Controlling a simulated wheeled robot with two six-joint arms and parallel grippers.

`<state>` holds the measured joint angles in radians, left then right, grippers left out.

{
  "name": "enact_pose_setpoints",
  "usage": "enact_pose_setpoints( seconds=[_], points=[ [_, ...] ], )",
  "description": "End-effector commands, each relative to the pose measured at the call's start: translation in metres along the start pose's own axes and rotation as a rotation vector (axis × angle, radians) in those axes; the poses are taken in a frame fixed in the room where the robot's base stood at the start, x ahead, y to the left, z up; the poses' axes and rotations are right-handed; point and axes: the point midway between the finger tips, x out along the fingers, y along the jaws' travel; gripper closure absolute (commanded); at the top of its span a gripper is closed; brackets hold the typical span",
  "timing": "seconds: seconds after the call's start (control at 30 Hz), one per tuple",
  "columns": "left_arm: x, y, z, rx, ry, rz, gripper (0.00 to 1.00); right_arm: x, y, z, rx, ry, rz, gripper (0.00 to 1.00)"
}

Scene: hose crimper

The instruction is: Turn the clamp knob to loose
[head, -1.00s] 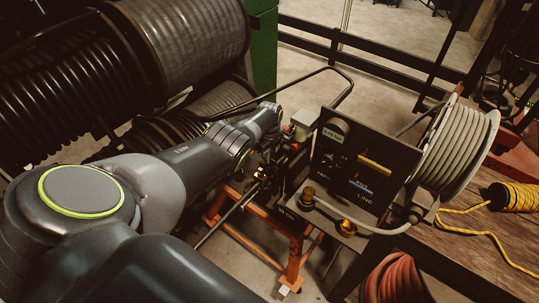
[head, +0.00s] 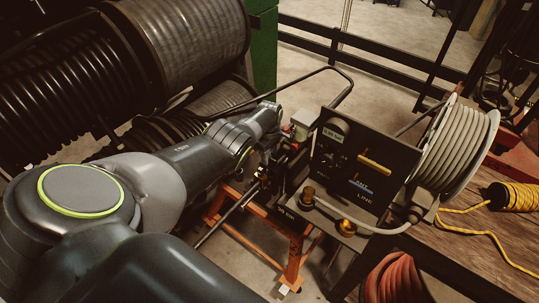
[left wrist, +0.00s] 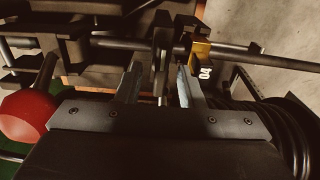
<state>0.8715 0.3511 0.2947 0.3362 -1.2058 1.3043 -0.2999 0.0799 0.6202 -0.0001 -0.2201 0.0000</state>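The hose crimper (head: 355,165) is a dark panel with a gauge, a yellow lever and brass fittings, standing right of my left arm. My left gripper (left wrist: 159,68) shows in the left wrist view with its two fingers apart. A dark upright piece (left wrist: 161,62) stands between and just beyond the fingertips. I cannot tell whether this is the clamp knob or whether the fingers touch it. A brass-coloured block (left wrist: 201,48) sits just beyond the right finger. In the head view the left gripper is small and dark at the crimper's left side. My right gripper is not in view.
A red ball-shaped knob (left wrist: 27,115) lies left of the gripper. A dark bar (left wrist: 255,57) crosses behind the fingertips. A hose reel (head: 460,145) and a wooden bench (head: 505,240) with yellow cord stand at the right. Large black hose coils (head: 75,80) fill the back left.

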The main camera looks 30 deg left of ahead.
Motion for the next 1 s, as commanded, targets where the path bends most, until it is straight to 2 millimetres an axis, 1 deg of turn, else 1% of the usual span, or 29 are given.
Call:
enact_pose_setpoints(
  seconds=[0.23, 0.37, 0.53, 0.7, 0.77, 0.9, 1.0],
  points=[
    [-0.001, -0.001, 0.001, 0.001, -0.001, -0.002, 0.65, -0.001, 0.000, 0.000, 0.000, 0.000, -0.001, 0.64],
    [-0.011, 0.000, 0.001, 0.002, -0.001, -0.001, 0.65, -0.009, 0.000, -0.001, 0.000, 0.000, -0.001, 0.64],
    [-0.035, -0.001, 0.000, 0.002, -0.001, -0.001, 0.65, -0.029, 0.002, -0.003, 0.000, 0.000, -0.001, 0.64],
    [-0.062, -0.001, 0.000, 0.002, 0.000, 0.000, 0.65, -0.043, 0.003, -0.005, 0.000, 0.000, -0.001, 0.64],
    [-0.069, 0.000, 0.000, 0.002, 0.000, 0.001, 0.65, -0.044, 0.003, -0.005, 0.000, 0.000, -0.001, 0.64],
    [-0.089, 0.000, 0.000, 0.001, 0.000, 0.001, 0.65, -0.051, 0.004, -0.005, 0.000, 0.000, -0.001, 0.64],
    [-0.103, 0.001, -0.001, 0.001, 0.001, 0.002, 0.65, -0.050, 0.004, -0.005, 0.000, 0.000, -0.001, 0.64]
  ],
)
